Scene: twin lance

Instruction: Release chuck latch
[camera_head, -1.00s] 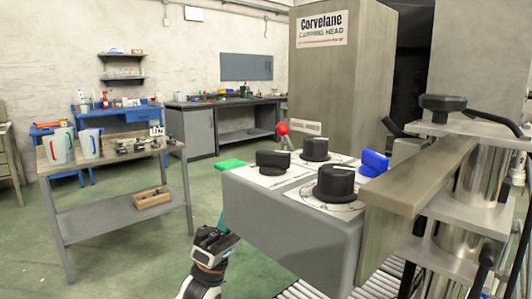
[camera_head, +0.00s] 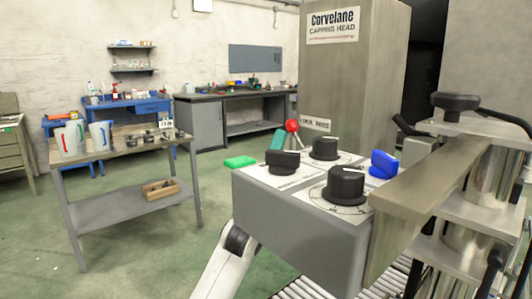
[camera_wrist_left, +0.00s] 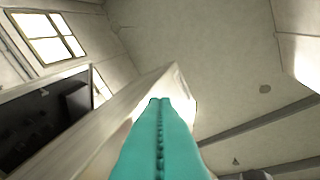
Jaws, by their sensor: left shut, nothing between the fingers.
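A lever with a red ball (camera_head: 292,126) stands at the back edge of the grey control box, by a small plate on the capping head cabinet. I cannot tell for sure which part is the chuck latch. My left gripper (camera_head: 278,138) shows as teal fingers just left of the red ball, behind the box's black knobs; I cannot tell whether it touches the lever. In the left wrist view the teal fingers (camera_wrist_left: 160,105) are pressed together and empty, pointing up past the cabinet edge (camera_wrist_left: 115,118). My right gripper is not in view.
The control box (camera_head: 300,215) carries black knobs (camera_head: 345,185), a green handle (camera_head: 240,162) and a blue handle (camera_head: 384,164). A metal bar and clamp columns (camera_head: 495,175) stand at right. A side table (camera_head: 128,150) with jugs stands left; the floor between is clear.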

